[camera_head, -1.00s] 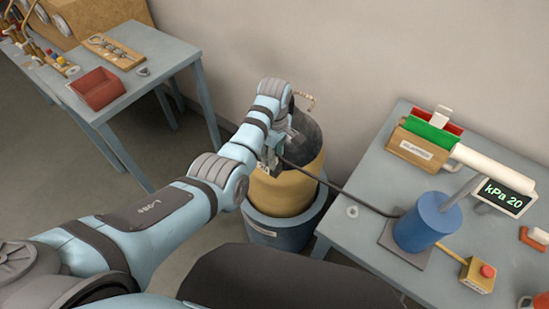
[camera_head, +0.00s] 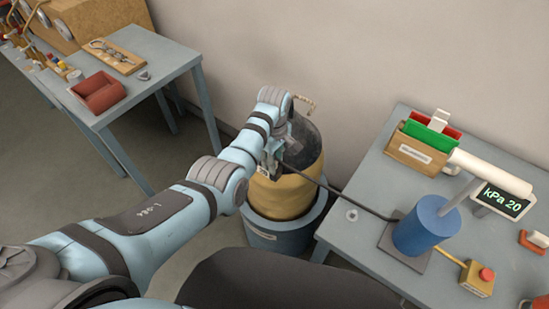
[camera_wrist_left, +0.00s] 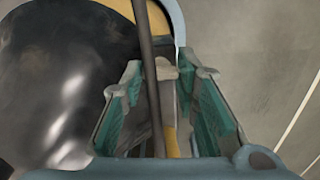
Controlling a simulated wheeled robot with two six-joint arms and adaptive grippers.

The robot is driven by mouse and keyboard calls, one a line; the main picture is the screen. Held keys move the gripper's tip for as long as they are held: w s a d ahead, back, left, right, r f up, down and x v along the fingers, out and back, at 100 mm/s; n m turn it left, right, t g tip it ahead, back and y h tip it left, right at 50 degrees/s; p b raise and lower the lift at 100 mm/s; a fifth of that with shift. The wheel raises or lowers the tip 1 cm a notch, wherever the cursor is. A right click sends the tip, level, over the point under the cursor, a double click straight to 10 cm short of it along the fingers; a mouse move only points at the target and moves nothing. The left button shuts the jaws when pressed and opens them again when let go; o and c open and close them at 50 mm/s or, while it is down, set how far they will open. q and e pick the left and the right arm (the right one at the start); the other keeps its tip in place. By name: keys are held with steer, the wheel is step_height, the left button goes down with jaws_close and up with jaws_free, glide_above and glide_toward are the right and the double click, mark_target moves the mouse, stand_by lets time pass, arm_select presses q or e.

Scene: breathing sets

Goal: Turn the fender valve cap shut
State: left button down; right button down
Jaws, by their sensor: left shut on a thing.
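The fender (camera_head: 292,190) is a black-topped yellow body standing in a blue-grey tub (camera_head: 285,238) between the two tables. It also shows large and glossy black at the left of the left wrist view (camera_wrist_left: 55,85). My left gripper (camera_head: 272,160) is at the fender's near upper side. In the left wrist view its teal fingers (camera_wrist_left: 165,85) stand either side of a small grey-tan piece (camera_wrist_left: 168,72), which looks like the valve cap. The cap is hidden in the head view, and its turn position cannot be told. My right gripper is not in view.
A black hose (camera_head: 345,193) runs from the blue pump (camera_head: 425,225) on the right table to the gripper area and crosses the left wrist view. A display (camera_head: 505,200) reads kPa 20. The left table holds a red tray (camera_head: 97,92).

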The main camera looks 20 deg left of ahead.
arm_select(q)
steer(key=m+p, duration=0.2)
steer(key=m, duration=0.2)
steer(key=shift+r, duration=0.15)
steer(key=m+p, duration=0.1)
steer(key=m, duration=0.3)
steer(key=shift+m, duration=0.3)
steer(key=m+p, duration=0.1)
steer(key=m, duration=0.3)
steer(key=shift+m, duration=2.2)
steer(key=c, duration=1.5)
jaws_free()
